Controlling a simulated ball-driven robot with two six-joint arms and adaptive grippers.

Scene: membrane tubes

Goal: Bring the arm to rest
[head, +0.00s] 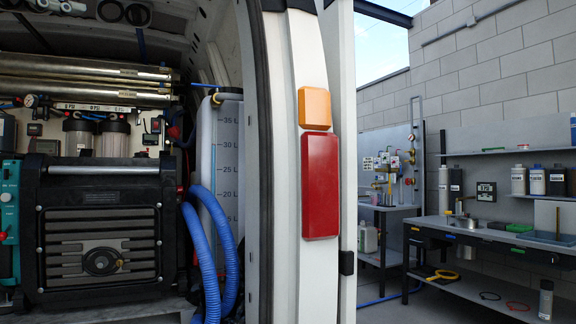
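Neither of my arms nor grippers shows in the head view. The membrane tubes (85,88) appear to be the long silver cylinders lying level, one above the other, at the upper left inside an open van. Their left ends run out of the picture. Small fittings and gauges sit just below them.
The van's rear pillar (275,190), with a red lamp (320,185), stands upright in the middle. A black machine (100,230), blue hoses (212,240) and a graduated tank (228,150) fill the van. A workbench (490,232) with bottles stands at right.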

